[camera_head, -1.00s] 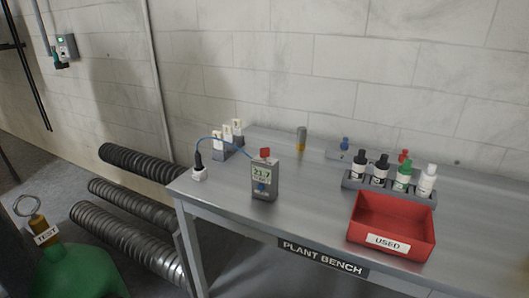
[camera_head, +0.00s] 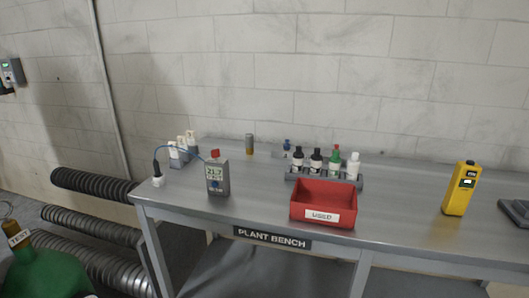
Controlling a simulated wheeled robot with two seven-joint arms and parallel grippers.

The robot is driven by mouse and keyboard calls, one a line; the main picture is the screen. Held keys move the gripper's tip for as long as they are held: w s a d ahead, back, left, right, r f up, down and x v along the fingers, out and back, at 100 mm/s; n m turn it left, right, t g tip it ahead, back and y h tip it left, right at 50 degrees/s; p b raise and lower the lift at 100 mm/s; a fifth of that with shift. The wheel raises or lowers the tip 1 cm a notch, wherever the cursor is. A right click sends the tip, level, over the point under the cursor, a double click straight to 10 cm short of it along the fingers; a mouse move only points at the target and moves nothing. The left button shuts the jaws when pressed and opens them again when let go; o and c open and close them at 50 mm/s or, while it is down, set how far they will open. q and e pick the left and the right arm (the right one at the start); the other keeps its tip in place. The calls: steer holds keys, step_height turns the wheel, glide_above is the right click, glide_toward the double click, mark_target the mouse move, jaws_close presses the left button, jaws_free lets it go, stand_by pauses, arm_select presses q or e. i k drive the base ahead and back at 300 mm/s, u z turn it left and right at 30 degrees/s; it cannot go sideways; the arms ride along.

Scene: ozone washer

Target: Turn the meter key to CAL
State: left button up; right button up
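The meter (camera_head: 217,176) is a grey box standing upright near the left end of the steel bench. Its front has a lit display reading about 21.7 and a blue key or knob (camera_head: 216,187) below it. A red part (camera_head: 215,153) sits on its top. The key is too small to tell which mark it points to. A blue cable runs from the meter to a dark probe in a white cup (camera_head: 158,180). Neither of my grippers is in view.
A red tray marked USED (camera_head: 324,229) stands at the bench's front edge. Behind it, a grey rack (camera_head: 295,175) holds several capped bottles. A yellow handheld device (camera_head: 460,188) stands at the right. The bench (camera_head: 400,208) is clear between tray and device.

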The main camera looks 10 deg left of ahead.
mark_target(216, 153)
steer(key=z, duration=0.2)
steer(key=i, duration=0.9)
steer(key=u, duration=1.45)
